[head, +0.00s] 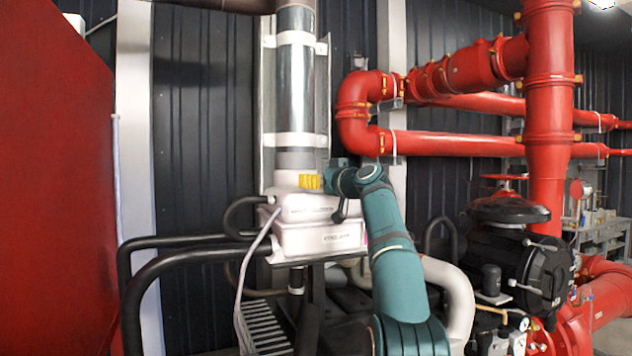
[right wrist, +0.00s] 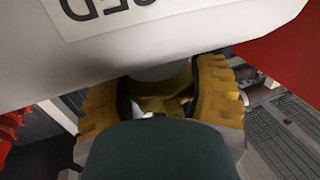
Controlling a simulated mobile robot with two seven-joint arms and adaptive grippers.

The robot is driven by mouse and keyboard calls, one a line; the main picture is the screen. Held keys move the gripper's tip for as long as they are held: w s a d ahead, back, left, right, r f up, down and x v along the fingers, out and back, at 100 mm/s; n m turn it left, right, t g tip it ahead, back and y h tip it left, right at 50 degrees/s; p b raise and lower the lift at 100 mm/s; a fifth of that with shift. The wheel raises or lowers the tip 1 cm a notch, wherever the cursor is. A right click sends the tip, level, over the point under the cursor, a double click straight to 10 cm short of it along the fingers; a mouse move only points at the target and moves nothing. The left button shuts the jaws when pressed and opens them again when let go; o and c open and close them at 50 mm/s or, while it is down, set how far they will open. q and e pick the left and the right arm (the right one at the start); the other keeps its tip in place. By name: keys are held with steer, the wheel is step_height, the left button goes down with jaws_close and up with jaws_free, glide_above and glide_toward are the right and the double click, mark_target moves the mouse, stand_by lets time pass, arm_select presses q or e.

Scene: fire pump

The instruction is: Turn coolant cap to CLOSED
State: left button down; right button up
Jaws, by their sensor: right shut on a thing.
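The coolant cap, a yellow part (right wrist: 166,88), shows between the fingers of my right gripper in the right wrist view, close to a white surface. The gripper (right wrist: 158,82) has yellow ribbed fingers with dark inner sides. They are shut on the cap from both sides. My teal wrist hides the lower part of it. A white label (right wrist: 100,12) with letters ending in "SED" is on the white surface. In the head view the right gripper (head: 311,181) reaches from the right to the white housing (head: 320,240). The cap's marking cannot be read. My left gripper is not in view.
A metal pipe (head: 295,90) rises above the housing. Black hoses (head: 190,262) run to its left. Red pipes (head: 450,143) and a black valve body with a handwheel (head: 510,208) stand at the right. A red panel (head: 50,180) fills the left side.

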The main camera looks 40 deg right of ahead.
steer(key=o, duration=1.2)
steer(key=shift+s+d+r, duration=0.1)
steer(key=shift+s+r, duration=0.1)
steer(key=shift+s, duration=0.4)
steer(key=shift+s+a+f, duration=0.15)
steer(key=shift+s+a, duration=0.05)
steer(key=shift+s, duration=0.5)
steer(key=s, duration=0.9)
steer(key=shift+s, duration=0.25)
steer(key=shift+a, duration=0.1)
